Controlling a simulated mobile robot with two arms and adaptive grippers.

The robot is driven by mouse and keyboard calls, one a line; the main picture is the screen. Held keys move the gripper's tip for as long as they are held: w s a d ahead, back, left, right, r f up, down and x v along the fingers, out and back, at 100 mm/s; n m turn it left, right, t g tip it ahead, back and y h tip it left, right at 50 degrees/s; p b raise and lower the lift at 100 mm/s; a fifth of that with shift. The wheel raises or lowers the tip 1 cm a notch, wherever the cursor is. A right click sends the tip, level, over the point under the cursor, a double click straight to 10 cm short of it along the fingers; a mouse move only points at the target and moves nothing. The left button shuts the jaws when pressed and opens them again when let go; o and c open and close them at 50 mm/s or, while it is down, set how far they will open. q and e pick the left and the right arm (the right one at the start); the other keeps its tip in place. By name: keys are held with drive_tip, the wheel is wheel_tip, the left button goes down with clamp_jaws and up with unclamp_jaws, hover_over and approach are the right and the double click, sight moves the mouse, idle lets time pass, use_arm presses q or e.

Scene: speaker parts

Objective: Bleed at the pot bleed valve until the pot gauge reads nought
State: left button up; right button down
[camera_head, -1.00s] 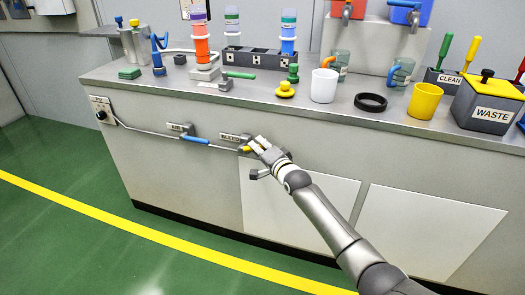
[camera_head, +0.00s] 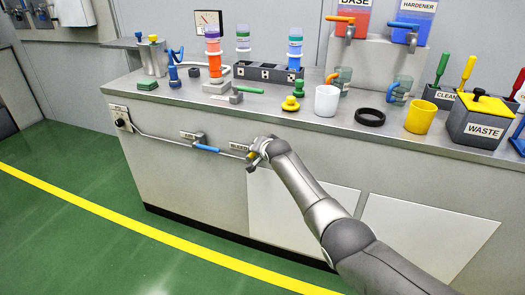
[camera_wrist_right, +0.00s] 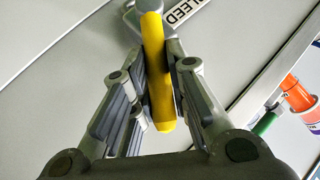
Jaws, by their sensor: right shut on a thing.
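The bleed valve is on the bench's front panel beside a BLEED label (camera_wrist_right: 183,10). Its yellow lever (camera_wrist_right: 157,75) runs between my right gripper's fingers in the right wrist view. My right gripper (camera_wrist_right: 153,100) is shut on this lever. In the head view my right gripper (camera_head: 258,150) covers most of the valve, with a little yellow showing. A small gauge (camera_head: 208,22) hangs on the back wall; its reading is too small to tell. My left gripper is not in view.
A blue-handled valve (camera_head: 205,148) sits on the same pipe to the left. On the bench above stand a white cup (camera_head: 327,100), a black ring (camera_head: 369,117), a yellow cup (camera_head: 421,115) and a WASTE bin (camera_head: 482,122). The green floor in front is clear.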

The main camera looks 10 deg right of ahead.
drive_tip(key=shift+w+a+r+n+g+h, duration=0.2)
drive_tip(key=shift+a+n+g+h, duration=0.1)
drive_tip(key=shift+n+g+h, duration=0.1)
idle(0.4)
drive_tip(key=c, duration=1.4)
unclamp_jaws()
drive_tip(key=shift+s+r, duration=0.1)
drive_tip(key=shift+v, duration=5.8)
